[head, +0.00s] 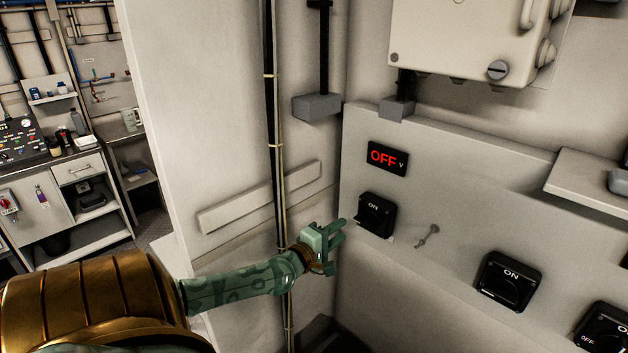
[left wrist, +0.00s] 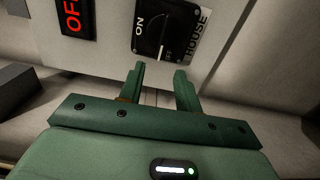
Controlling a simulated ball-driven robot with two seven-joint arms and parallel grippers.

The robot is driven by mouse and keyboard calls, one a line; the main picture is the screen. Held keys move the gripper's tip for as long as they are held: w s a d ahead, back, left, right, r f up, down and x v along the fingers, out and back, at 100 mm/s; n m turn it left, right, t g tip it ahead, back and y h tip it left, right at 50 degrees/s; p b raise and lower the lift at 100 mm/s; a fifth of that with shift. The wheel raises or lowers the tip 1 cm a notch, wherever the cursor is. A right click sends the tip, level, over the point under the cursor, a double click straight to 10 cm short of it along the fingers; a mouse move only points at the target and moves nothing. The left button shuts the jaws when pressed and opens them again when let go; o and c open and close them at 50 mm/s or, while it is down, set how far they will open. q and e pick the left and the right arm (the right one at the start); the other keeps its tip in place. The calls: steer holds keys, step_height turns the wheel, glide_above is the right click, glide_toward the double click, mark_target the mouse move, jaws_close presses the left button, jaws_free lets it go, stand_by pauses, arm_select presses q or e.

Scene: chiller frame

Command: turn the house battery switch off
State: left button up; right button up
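The house battery switch (head: 376,214) is a black rotary switch on the pale panel. It also shows in the left wrist view (left wrist: 165,30), with HOUSE printed on a label beside it. In that view a pale line on its knob lies by the OFF mark, away from ON. The small display (head: 387,158) above it reads OFF in red. My left gripper (head: 338,232) is just left of and below the switch, apart from it. Its two fingers (left wrist: 162,80) are spread with nothing between them. My right gripper is not in view.
A second black switch (head: 508,282) and a third (head: 604,328) sit farther right on the panel. A small key-like lever (head: 428,236) is between the first two. A grey box (head: 470,38) hangs above. Dark cables (head: 274,120) run down the wall on the left.

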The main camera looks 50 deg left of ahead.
arm_select(q)
steer(key=s+d, duration=0.1)
steer(key=s, duration=0.8)
steer(key=shift+s, duration=0.35)
